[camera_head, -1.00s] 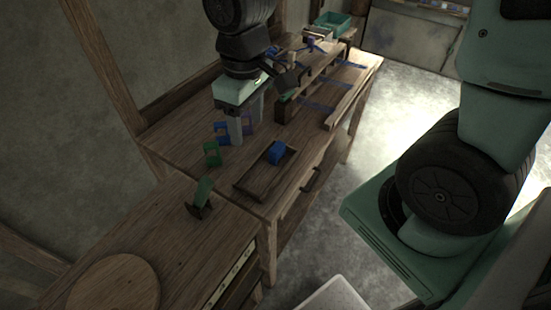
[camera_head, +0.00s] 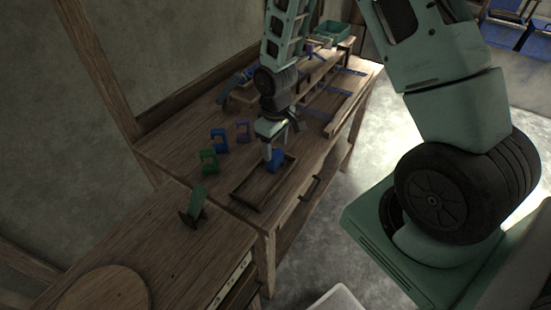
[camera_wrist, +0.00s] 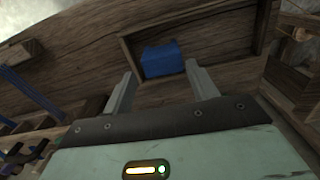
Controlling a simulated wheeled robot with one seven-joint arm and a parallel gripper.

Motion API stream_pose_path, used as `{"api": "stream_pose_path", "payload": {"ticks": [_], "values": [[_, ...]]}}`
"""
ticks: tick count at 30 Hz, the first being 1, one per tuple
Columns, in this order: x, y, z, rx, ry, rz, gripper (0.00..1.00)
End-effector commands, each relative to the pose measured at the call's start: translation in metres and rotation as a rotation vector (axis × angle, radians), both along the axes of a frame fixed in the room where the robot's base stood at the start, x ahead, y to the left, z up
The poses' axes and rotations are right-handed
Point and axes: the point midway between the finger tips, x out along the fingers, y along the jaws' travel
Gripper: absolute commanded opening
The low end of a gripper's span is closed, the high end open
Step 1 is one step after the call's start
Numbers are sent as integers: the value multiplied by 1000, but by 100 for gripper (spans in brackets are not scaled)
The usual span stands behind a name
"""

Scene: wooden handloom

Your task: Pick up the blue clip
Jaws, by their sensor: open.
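The blue clip (camera_head: 220,140) stands on the wooden workbench, between a green clip (camera_head: 209,160) and a purple clip (camera_head: 243,130). I cannot make it out in the wrist view. My gripper (camera_head: 268,152) is to the right of the blue clip, over the shallow wooden tray (camera_head: 247,202), with nothing seen held. A plain blue block (camera_head: 276,161) lies in that tray, partly behind my finger. In the wrist view my gripper (camera_wrist: 160,83) has its fingers spread, and the blue block (camera_wrist: 163,59) shows beyond and between the fingertips.
A wooden loom frame with blue strips (camera_head: 352,72) fills the back of the bench, with a green bin (camera_head: 333,29) behind it. A green piece on a dark base (camera_head: 197,201) stands on the nearer table, near a round wooden board (camera_head: 108,290).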

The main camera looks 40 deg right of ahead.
Motion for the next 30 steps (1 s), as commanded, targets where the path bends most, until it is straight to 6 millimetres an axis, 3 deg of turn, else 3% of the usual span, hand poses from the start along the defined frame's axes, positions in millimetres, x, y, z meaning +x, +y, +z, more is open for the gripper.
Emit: {"api": "stream_pose_path", "payload": {"ticks": [8, 16, 26, 30], "values": [[-3, 1, -18, 0, 4, 1, 58], [-4, 2, -52, -1, 2, 1, 58], [-4, 2, -59, 0, 0, 1, 58], [-4, 2, -59, 0, 0, 0, 25]]}}
